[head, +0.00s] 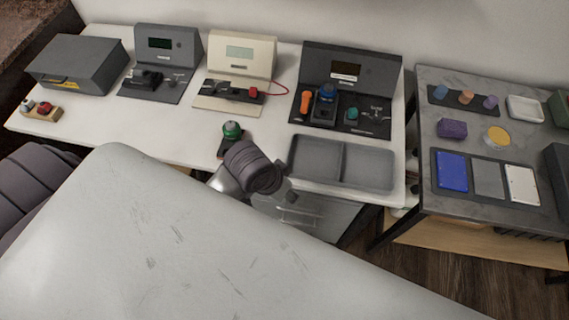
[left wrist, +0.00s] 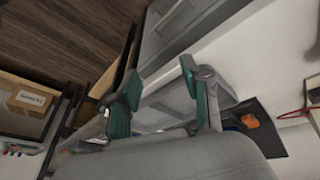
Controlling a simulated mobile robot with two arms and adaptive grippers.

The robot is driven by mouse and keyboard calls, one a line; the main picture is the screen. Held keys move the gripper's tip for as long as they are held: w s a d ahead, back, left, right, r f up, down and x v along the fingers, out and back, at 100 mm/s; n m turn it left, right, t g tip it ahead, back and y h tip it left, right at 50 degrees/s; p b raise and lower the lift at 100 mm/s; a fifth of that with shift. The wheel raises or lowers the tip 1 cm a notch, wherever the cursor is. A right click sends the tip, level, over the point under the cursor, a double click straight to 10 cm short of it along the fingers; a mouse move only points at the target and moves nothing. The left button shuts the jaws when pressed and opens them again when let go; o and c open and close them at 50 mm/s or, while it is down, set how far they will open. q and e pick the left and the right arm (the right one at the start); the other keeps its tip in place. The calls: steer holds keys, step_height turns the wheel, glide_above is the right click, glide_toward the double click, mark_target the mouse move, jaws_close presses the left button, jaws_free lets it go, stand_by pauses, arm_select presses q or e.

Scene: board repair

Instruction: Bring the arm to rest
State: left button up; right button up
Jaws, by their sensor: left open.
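My left arm fills the foreground of the head view. Its dark wrist joint (head: 253,167) is over the front edge of the white table, left of the grey two-part tray (head: 341,160). Most of the left gripper is hidden behind the arm in that view. In the left wrist view the left gripper (left wrist: 160,92) is open and empty, its two teal-padded fingers well apart. The grey tray (left wrist: 170,104) shows behind and between the fingers. My right gripper is in neither view.
A green-topped item (head: 232,130) stands just behind the wrist. A grey side table (head: 468,139) is at right; drawers (head: 305,216) are below.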

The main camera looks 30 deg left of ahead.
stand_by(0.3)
arm_select(q)
steer(key=s+a+f, duration=0.2)
steer(key=f, duration=0.7)
steer(key=s+a+f+n+g+y, duration=0.1)
steer(key=s+a+f, duration=0.1)
steer(key=f, duration=0.7)
steer(key=s+a+f, duration=0.2)
steer(key=f, duration=0.6)
steer(key=s+a+f, duration=0.1)
steer(key=s+f, duration=0.5)
steer(key=s, duration=0.4)
steer(key=s+a+f+g+y, duration=0.1)
steer(key=s+a+f, duration=0.1)
steer(key=s+f, duration=0.5)
steer(key=s, duration=0.3)
steer(key=shift+s+f, duration=0.15)
steer(key=shift+f, duration=0.05)
